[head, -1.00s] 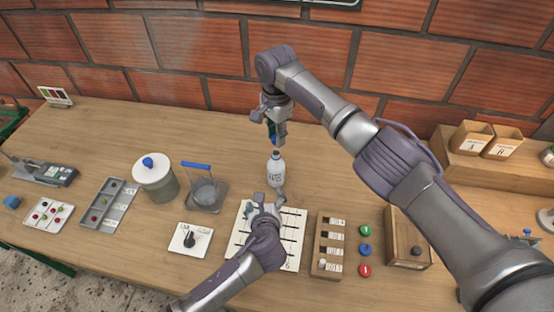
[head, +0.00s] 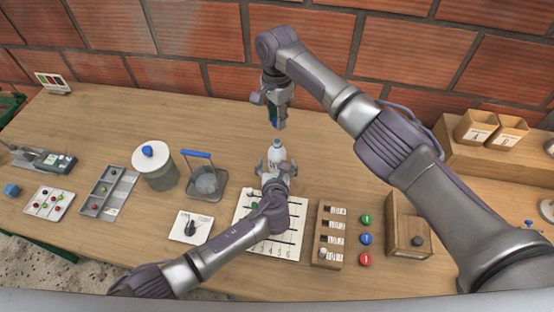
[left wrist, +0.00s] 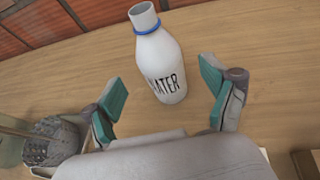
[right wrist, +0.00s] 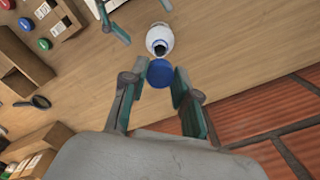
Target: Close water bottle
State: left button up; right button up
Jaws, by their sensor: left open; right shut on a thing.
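A white water bottle (head: 277,151) stands upright on the table, its neck open with a blue ring. The bottle also shows in the left wrist view (left wrist: 162,68), with "WATER" in black. My left gripper (head: 274,170) is open, with its fingers at either side of the bottle's lower part; in the left wrist view they are apart from it. My right gripper (head: 278,120) is above and behind the bottle. It is shut on a round blue cap (right wrist: 160,74), clear in the right wrist view, held near the open bottle mouth.
A lidded jar (head: 155,170) and a blue-handled device (head: 204,183) stand to the left. A marked white sheet (head: 290,243) lies in front of the bottle. A wooden slotted block (head: 328,252) and coloured buttons (head: 365,239) are at right. A brick wall is behind.

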aim_at(277, 141)
pick_arm(q)
jog(key=shift+x, duration=3.95)
grip_shut()
pick_arm(e)
jog(key=shift+f, duration=2.5)
jog(key=shift+f, duration=0.85)
jog(key=shift+f, duration=0.6)
